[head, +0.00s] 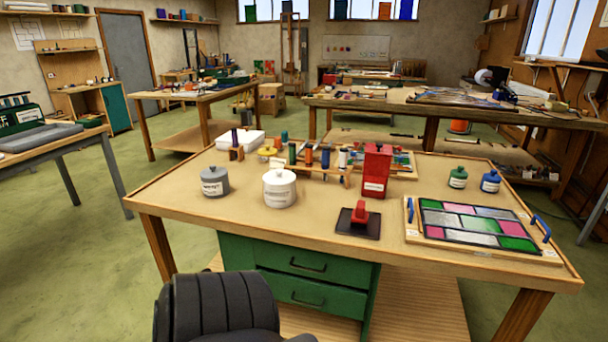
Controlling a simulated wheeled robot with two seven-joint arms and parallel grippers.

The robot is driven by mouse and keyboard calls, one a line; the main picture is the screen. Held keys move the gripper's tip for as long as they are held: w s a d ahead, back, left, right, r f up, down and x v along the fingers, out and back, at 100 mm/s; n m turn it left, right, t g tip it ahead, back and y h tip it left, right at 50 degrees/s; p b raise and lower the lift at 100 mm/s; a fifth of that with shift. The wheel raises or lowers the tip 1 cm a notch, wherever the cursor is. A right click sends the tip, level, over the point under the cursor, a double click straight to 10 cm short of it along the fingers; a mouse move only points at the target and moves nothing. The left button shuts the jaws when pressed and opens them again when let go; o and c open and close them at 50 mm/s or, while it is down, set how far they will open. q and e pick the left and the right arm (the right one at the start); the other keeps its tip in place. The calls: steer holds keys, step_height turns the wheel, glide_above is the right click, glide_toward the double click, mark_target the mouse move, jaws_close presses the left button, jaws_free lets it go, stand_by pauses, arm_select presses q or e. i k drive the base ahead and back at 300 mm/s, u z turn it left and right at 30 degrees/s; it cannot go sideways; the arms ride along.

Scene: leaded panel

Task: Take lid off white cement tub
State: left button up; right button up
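The white cement tub (279,192) stands upright on the wooden workbench (330,228), left of its middle. Its white lid (278,172) sits on top, with a small knob at the centre. A label shows on the tub's front. Neither of my grippers is in view, and nothing touches the tub or its lid.
A grey lidded tub (215,182) stands left of the white one. Behind are a wooden rack (318,168) of tools and a white box. To the right are a red container (376,172), a red-handled black block (358,218) and a leaded panel (475,224). The bench front is clear.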

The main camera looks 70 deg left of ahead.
mark_target(279, 177)
steer(key=u, duration=0.25)
steer(key=i, duration=0.8)
steer(key=u, duration=1.4)
steer(key=i, duration=0.65)
steer(key=u, duration=0.65)
